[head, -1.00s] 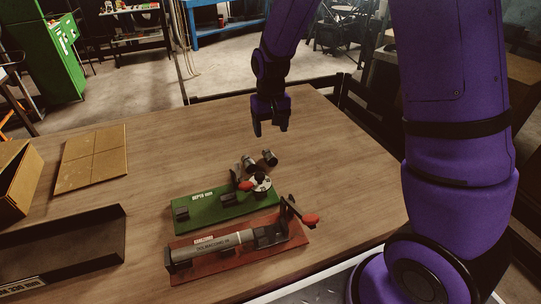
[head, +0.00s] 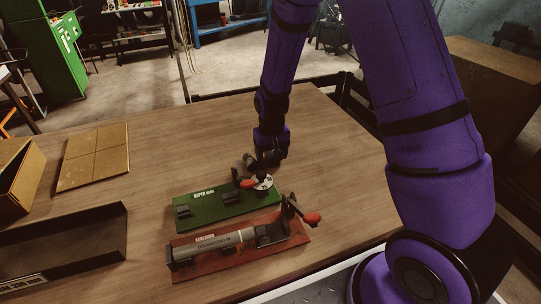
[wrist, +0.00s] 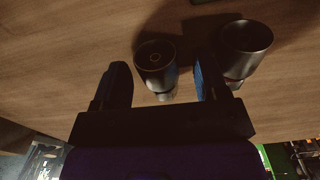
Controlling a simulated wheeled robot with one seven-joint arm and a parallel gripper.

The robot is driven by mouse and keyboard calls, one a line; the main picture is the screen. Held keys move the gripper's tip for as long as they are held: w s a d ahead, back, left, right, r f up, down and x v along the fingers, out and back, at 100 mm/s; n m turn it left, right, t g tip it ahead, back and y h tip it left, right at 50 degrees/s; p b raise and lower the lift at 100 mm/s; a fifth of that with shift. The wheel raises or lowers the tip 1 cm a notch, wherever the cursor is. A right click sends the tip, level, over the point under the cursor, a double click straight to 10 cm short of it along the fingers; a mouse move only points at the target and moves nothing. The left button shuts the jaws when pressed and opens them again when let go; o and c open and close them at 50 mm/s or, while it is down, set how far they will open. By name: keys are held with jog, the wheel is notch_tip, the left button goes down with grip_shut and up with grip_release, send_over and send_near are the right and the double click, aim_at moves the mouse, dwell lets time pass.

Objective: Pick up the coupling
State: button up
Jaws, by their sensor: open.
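Two dark, round, cup-like couplings stand on the table. In the wrist view, one coupling (wrist: 155,54) is between my two open fingers, with a gap on the left and close to the right finger. Contact cannot be told. The other coupling (wrist: 246,37) is just outside the right finger. My gripper (wrist: 160,80) is open. In the head view, my gripper (head: 269,160) is low over the table behind the green fixture. One coupling (head: 249,162) shows beside it there; the other is mostly hidden by the gripper.
The green fixture (head: 220,204) with a red-handled clamp is just in front of the gripper. A red fixture (head: 275,251) holding a grey cylinder (head: 215,245) is nearer. A black tray (head: 60,243) and cardboard (head: 95,155) lie left. The table's back right is clear.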

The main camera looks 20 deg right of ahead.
jog(key=shift+c, duration=0.2)
jog(key=c, duration=1)
jog(key=shift+c, duration=0.2)
